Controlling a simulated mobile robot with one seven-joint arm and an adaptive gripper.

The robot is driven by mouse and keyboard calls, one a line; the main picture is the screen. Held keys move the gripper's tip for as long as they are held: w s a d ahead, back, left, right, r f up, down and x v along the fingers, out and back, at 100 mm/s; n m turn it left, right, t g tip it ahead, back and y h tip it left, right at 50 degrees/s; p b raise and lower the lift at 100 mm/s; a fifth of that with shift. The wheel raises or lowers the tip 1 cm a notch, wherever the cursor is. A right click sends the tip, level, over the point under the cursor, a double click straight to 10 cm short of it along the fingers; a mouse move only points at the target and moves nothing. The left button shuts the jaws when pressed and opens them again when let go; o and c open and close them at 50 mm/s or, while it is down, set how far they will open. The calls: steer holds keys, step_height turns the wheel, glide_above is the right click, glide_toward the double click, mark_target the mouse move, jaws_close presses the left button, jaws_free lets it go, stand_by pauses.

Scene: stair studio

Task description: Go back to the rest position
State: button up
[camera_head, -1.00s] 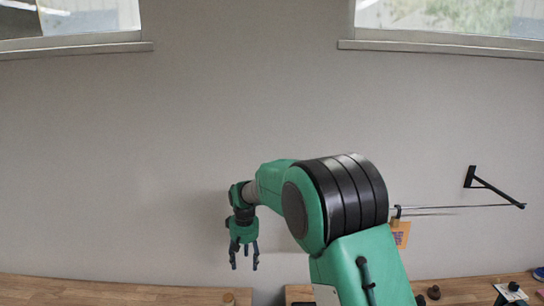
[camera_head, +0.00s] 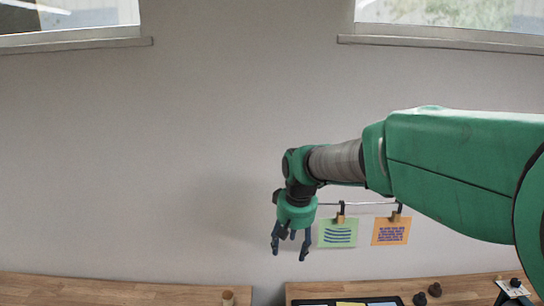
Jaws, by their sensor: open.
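My gripper (camera_head: 289,250) hangs at the end of my green arm, fingers pointing down, in the middle of the head view. Its fingers are spread apart with nothing between them. It is in front of the grey wall, above the wooden counter, and left of a green card. My arm reaches in from the right edge of the picture and hides part of the wall there.
A green card (camera_head: 338,232) and an orange card (camera_head: 390,230) hang by clips from a rod. Wooden counters (camera_head: 110,290) run along the bottom, with a gap between them. A dark tray (camera_head: 330,301) and small dark knobs (camera_head: 434,289) are at lower right. The left wall is clear.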

steer(key=s+d+r+m+t+b, duration=0.1)
steer(key=s+d+r, duration=0.1)
steer(key=s+d, duration=0.45)
steer(key=s+d+r+m+b, duration=0.1)
steer(key=s+d+r, duration=0.15)
steer(key=s, duration=0.75)
steer(key=s+d+f+t, duration=0.1)
steer(key=s+d+f, duration=0.1)
steer(key=s, duration=0.6)
steer(key=s+d+f+m+b, duration=0.1)
steer(key=s+d, duration=0.3)
steer(key=s, duration=0.4)
steer(key=shift+s+d+f+t+h+b, duration=0.3)
steer(key=shift+s+d+f+t+h, duration=0.1)
steer(key=shift+f, duration=0.45)
